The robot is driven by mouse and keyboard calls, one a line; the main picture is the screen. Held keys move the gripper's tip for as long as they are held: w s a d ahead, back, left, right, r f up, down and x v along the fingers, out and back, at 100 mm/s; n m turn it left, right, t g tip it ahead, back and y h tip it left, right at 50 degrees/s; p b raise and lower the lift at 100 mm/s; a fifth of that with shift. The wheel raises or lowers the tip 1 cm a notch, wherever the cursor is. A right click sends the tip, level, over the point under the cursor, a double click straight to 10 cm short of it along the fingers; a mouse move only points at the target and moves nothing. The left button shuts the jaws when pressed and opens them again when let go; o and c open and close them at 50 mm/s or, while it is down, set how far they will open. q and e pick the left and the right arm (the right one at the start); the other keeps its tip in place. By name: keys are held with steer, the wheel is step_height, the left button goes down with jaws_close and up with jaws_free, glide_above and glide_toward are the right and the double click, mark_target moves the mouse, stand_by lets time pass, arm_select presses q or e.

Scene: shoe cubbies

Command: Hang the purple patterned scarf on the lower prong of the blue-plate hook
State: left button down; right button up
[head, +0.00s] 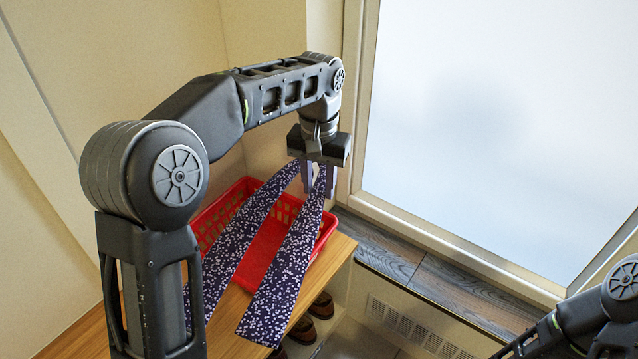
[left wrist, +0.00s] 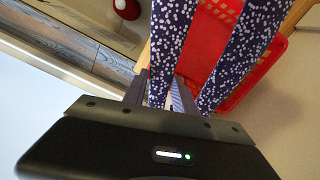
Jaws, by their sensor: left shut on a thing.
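The purple patterned scarf (head: 284,272) has small white marks and hangs folded from my left gripper (head: 318,186), its two lengths falling toward the front left. My left gripper is shut on the scarf above the far right end of the red basket. In the left wrist view the scarf (left wrist: 240,48) runs up from between the fingers (left wrist: 160,92). The blue-plate hook is not visible in either view. My right gripper is out of view; only part of my right arm shows at the lower right of the head view.
A red perforated basket (head: 326,232) stands on a wooden bench top (head: 228,308) under the scarf. Brown shoes (head: 321,306) sit in the cubby below. A pale wall is behind and left. A frosted glass panel (head: 500,110) and dark wood floor (head: 470,298) lie to the right.

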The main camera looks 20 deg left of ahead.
arm_select(q)
steer(key=shift+d, duration=0.3)
steer(key=shift+d+r, duration=0.1)
steer(key=shift+d, duration=0.05)
steer(key=shift+r+t+p, duration=0.5)
steer(key=shift+r+p, duration=0.15)
steer(key=w+a+r+n+t+y+p, duration=0.1)
steer(key=w+a+r+n+t+p, duration=0.2)
steer(key=r+p, duration=1.2)
steer(key=w+a+r+t+y+p, duration=0.1)
steer(key=a+r+t+y+p, duration=0.2)
steer(key=r, duration=2.2)
steer(key=w+a+r+n+t+p, duration=0.25)
steer(key=a+r+p, duration=0.25)
steer(key=r+p, duration=1.1)
steer(key=s+a+r+n+y, duration=0.1)
steer(key=s+a+r+y, duration=0.1)
steer(key=r, duration=0.6)
steer(key=s+a+r+n+y+b, duration=0.1)
steer(key=r+y, duration=0.3)
steer(key=r, duration=0.5)
steer(key=s+a+r+n+y+b, duration=0.1)
steer(key=s+a+r+n+y, duration=0.2)
steer(key=r, duration=0.6)
steer(key=shift+s+a+r+t, duration=0.2)
steer(key=shift+s+a+t, duration=0.15)
